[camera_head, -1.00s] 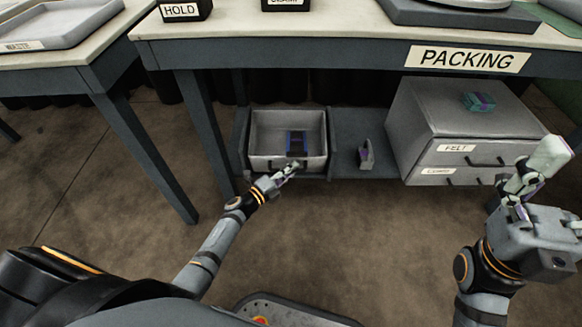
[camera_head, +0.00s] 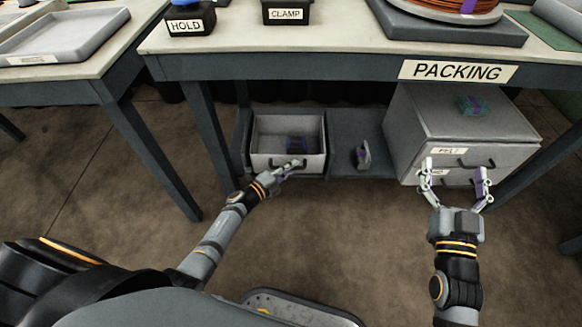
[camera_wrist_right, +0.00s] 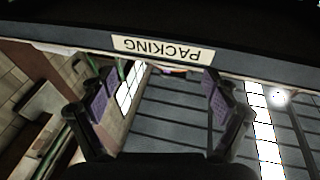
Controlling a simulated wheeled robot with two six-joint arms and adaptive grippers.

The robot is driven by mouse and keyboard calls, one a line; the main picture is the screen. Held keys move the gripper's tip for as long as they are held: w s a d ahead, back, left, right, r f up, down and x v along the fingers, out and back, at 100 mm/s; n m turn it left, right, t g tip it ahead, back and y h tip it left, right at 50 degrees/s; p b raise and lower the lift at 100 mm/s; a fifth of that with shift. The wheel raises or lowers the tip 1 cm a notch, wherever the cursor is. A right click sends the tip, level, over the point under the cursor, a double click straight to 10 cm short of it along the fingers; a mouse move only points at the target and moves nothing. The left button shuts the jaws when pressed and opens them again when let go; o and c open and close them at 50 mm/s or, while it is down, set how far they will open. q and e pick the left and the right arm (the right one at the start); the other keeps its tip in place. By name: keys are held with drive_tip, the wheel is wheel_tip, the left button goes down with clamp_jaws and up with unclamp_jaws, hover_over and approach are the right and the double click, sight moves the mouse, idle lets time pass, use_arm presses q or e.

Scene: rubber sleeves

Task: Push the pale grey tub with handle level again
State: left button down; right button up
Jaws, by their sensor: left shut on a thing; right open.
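The pale grey tub (camera_head: 262,140) sits on the low shelf under the packing table in the head view, at the left end of the shelf. A dark blue and black item (camera_head: 297,145) lies inside it. My left gripper (camera_head: 296,164) is at the tub's front, shut on its handle as far as I can tell; the fingers hide most of the handle. From this angle I cannot tell whether the tub is tilted. My right gripper (camera_head: 454,178) is open and empty, in front of the drawer unit. Its spread fingers also show in the right wrist view (camera_wrist_right: 158,95).
A grey drawer unit (camera_head: 420,130) with a teal and purple block (camera_head: 472,105) on top stands at the shelf's right. A small grey and purple item (camera_head: 361,155) lies on the shelf (camera_head: 343,128). The packing table's edge (camera_head: 300,68) overhangs. The floor in front is clear.

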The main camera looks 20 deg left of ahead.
use_arm(q)
drive_tip(key=shift+w+a+r, duration=0.1)
drive_tip(key=shift+r, duration=0.15)
use_arm(e)
wheel_tip(320, 180, down, 6)
drive_tip(key=g, duration=0.2)
drive_tip(key=shift+g, duration=0.4)
drive_tip(key=shift+f, duration=0.1)
use_arm(q)
drive_tip(key=c, duration=1.7)
unclamp_jaws()
drive_tip(key=shift+o, duration=0.2)
drive_tip(key=v, duration=1.2)
